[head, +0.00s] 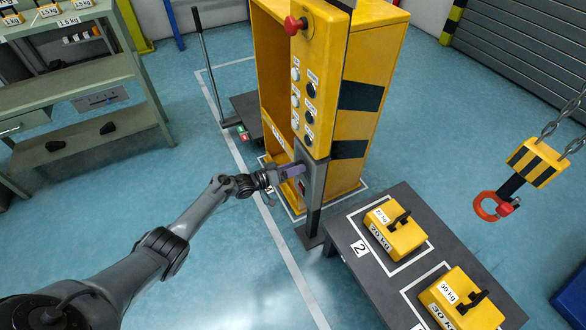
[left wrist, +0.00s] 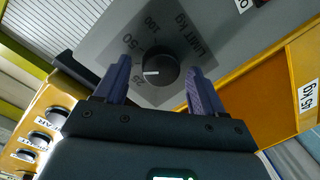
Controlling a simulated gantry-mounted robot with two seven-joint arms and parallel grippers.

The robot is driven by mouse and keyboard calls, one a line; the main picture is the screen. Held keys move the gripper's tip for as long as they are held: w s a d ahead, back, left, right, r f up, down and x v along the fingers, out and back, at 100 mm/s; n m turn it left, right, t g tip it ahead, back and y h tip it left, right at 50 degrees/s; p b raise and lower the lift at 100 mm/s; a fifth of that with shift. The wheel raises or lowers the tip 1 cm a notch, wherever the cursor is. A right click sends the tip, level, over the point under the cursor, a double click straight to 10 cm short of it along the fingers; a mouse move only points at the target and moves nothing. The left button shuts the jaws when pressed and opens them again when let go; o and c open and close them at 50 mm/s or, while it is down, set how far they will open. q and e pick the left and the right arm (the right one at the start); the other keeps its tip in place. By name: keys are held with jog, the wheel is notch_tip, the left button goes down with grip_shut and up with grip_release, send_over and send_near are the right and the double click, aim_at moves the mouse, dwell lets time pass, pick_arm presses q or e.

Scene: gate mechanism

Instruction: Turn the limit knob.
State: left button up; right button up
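The limit knob (left wrist: 160,68) is a round black dial with a white pointer mark, on a grey panel labelled "LIMIT kg" with numbers around it. My left gripper (left wrist: 160,88) is open, with one finger on either side of the knob and a visible gap to it. In the head view my left gripper (head: 290,172) reaches the grey post (head: 315,190) under the yellow button panel (head: 317,75), and it hides the knob there. My right gripper is not in view.
A yellow and black cabinet (head: 375,90) stands behind the post. A dark table (head: 375,270) with yellow weights (head: 395,232) is at the lower right. A hook (head: 492,207) hangs from chains at right. A green shelf (head: 75,85) stands at left.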

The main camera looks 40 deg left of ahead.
pick_arm(q)
jog(key=shift+s, duration=0.1)
jog(key=f+p+v, duration=0.1)
jog(key=p+v, duration=0.3)
jog(key=v, duration=0.6)
jog(key=shift+s+a+r+p, duration=0.15)
jog(key=shift+s+r+p, duration=0.15)
jog(key=shift+r, duration=0.2)
